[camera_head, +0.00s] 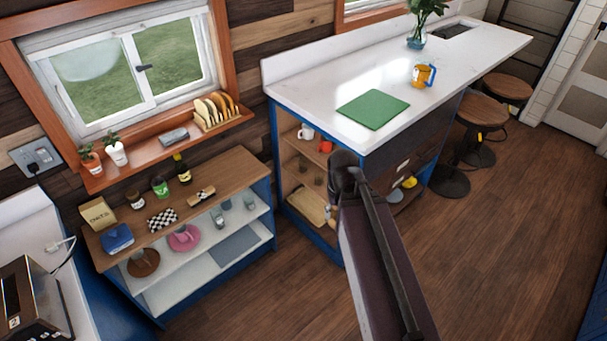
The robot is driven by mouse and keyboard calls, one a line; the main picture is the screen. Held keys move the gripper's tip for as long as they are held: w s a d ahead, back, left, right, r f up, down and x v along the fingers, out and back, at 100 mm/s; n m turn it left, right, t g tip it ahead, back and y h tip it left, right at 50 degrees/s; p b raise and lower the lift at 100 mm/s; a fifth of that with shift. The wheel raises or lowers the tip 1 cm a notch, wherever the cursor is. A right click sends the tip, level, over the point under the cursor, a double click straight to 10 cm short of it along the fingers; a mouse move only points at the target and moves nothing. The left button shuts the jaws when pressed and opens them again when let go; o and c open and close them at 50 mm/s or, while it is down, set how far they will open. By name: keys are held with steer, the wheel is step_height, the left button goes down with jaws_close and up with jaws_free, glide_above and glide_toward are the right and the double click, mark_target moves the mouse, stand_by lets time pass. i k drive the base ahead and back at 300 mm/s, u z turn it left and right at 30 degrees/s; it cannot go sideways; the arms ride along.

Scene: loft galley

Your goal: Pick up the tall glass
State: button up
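Several small grey, glass-like vessels stand on the upper white shelf of the low wooden-topped unit. One vessel (217,217) stands left of another vessel (249,202). They are too small for me to tell which is the tall glass. Two dark cups or glasses (311,175) also stand on a shelf inside the blue island. My arm reaches up from the bottom of the picture in front of the island. It hides part of the island's shelves. My gripper does not show.
The low unit's wooden top (226,165) holds jars, a bottle (181,169) and a checkered item (162,220). A pink item (184,238) shares the glasses' shelf. The white island counter (470,60) holds a green board (373,109). Stools (481,108) stand right; floor is open in front.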

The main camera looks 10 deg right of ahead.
mark_target(302, 159)
steer(key=k, duration=0.7)
steer(key=z, duration=0.4)
steer(key=i, duration=0.9)
steer(key=z, duration=0.5)
steer(key=i, duration=0.85)
steer(key=u, duration=0.45)
steer(key=i, duration=0.95)
steer(key=u, duration=0.6)
